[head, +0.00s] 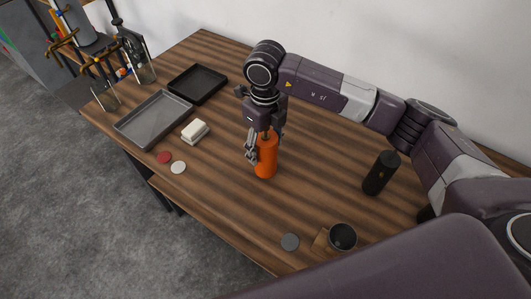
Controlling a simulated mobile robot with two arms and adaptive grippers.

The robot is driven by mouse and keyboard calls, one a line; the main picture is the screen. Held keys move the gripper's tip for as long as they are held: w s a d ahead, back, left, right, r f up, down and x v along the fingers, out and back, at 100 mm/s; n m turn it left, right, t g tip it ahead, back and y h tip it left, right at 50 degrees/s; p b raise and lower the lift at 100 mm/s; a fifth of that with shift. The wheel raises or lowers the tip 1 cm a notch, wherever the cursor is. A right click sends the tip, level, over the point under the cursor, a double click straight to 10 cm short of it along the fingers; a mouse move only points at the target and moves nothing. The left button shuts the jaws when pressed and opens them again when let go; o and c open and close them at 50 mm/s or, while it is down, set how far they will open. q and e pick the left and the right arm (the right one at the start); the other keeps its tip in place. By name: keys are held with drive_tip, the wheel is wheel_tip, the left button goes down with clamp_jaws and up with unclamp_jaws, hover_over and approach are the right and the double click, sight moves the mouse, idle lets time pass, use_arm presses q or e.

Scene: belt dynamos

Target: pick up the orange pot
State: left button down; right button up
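The orange pot (266,161) stands upright on the wooden table, near its middle. My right gripper (258,148) points down at the pot from above, with its fingers at the pot's upper part. One finger shows in front of the pot's left side, and the other is mostly hidden. I cannot tell whether the fingers touch the pot or are closed on it. My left gripper is not in view.
A grey tray (127,131), a black tray (198,75) and a white block (195,130) lie to the left. A red disc (164,157) and a white disc (178,168) lie near the edge. A black cylinder (380,173), a dark cup (342,236) and a grey disc (290,242) are at right.

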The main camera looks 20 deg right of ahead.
drive_tip(key=shift+r, duration=0.1)
clamp_jaws()
drive_tip(key=shift+w+r, duration=0.1)
drive_tip(key=shift+r, duration=0.05)
wheel_tip(320, 180, up, 9)
drive_tip(key=b, duration=0.3)
drive_tip(key=shift+w+r, duration=0.1)
drive_tip(key=shift+r, duration=0.1)
wheel_tip(320, 180, up, 10)
drive_tip(key=shift+r+b, duration=0.15)
drive_tip(key=shift+b, duration=0.3)
